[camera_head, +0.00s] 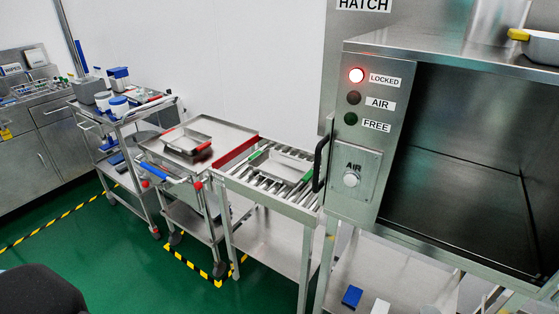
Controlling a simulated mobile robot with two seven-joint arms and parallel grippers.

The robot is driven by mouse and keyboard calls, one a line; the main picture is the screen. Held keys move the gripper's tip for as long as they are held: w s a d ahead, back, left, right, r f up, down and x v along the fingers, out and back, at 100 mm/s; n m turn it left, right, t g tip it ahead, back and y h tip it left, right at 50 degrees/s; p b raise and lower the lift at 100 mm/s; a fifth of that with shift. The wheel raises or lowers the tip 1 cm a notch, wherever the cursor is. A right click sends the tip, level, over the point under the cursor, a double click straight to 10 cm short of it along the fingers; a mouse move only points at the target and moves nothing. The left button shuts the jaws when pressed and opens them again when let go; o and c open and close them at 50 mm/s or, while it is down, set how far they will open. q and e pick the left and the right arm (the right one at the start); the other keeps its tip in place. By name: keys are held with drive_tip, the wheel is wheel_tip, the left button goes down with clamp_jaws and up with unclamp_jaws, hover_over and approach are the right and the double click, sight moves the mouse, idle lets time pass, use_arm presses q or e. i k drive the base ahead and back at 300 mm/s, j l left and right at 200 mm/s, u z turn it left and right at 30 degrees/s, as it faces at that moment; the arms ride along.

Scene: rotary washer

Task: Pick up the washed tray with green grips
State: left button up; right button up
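A shallow metal tray with green grips (283,165) lies on the roller conveyor (233,179), close to the left side of the hatch cabinet. One green grip is at its left end and another at its right end near the cabinet's black door handle. Neither of my grippers is in view, so I cannot see what they hold. A dark rounded shape shows at the bottom left corner.
A metal tray with red grips (188,142) sits on a cart (228,130) left of the conveyor. The hatch cabinet (392,160) stands open at right, its red LOCKED lamp (356,75) lit. Green floor (130,270) is free in front of the carts.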

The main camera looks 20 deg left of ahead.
sight(288, 170)
drive_tip(key=i+j, duration=0.7)
drive_tip(key=j+z, duration=0.05)
